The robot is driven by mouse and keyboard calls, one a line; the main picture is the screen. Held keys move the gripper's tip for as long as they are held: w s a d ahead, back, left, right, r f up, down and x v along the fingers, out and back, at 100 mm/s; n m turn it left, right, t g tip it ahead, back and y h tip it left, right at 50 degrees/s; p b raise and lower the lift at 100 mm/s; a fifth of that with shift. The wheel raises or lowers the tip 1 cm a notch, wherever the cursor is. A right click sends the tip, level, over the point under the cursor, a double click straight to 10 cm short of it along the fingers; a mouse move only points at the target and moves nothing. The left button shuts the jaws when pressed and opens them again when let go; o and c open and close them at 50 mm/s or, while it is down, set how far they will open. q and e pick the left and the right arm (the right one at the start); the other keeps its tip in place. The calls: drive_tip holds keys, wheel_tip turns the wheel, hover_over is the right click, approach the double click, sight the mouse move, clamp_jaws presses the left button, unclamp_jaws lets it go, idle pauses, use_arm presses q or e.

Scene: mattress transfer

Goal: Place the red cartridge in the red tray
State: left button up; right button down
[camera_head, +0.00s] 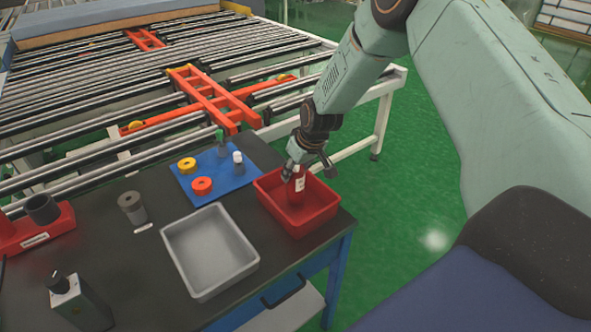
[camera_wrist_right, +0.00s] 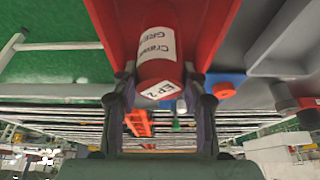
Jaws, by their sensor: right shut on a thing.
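The red cartridge (camera_head: 297,186) has a white label and is held by my right gripper (camera_head: 298,172) over the red tray (camera_head: 325,216). In the right wrist view the cartridge (camera_wrist_right: 157,50) sits between the two fingers of the gripper (camera_wrist_right: 160,90), with its labels facing the camera. The red tray (camera_wrist_right: 112,30) shows around it in that view. The cartridge looks upright and inside the tray's outline; I cannot tell whether it touches the tray floor. My left gripper is not in view.
A grey tray (camera_head: 209,252) stands left of the red tray. A blue mat (camera_head: 214,172) behind holds yellow and orange rings and small bottles. A grey cylinder (camera_head: 131,207), a red holder (camera_head: 38,232) and a switch box (camera_head: 78,302) are further left. A roller conveyor (camera_head: 110,85) lies behind the table.

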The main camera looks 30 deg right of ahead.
drive_tip(key=c, duration=1.1)
unclamp_jaws()
drive_tip(key=shift+c, duration=0.2)
drive_tip(key=o, duration=0.4)
drive_tip(key=shift+s+a+r, duration=0.2)
drive_tip(key=shift+w+d+f, duration=0.2)
drive_tip(key=shift+s+r+p, duration=0.1)
drive_tip(key=shift+r+p, duration=0.25)
drive_tip(key=shift+r, duration=0.05)
drive_tip(key=shift+a+p+v, duration=0.2)
drive_tip(key=shift+p+v, duration=3.65)
drive_tip(key=shift+v, duration=2.45)
drive_tip(key=s+a+f+g+y, duration=0.1)
drive_tip(key=s+a+f, duration=0.6)
drive_tip(key=s, duration=0.2)
drive_tip(key=s+a+f+g+y, duration=0.1)
drive_tip(key=s+a+f+g, duration=0.1)
drive_tip(key=s+a+f, duration=0.55)
drive_tip(key=s, duration=0.6)
drive_tip(key=s+f+g+h, duration=0.1)
drive_tip(key=s, duration=0.5)
drive_tip(key=s+d+m+h, duration=0.1)
drive_tip(key=s, duration=0.6)
drive_tip(key=shift+s+f, duration=0.1)
drive_tip(key=shift+f, duration=0.1)
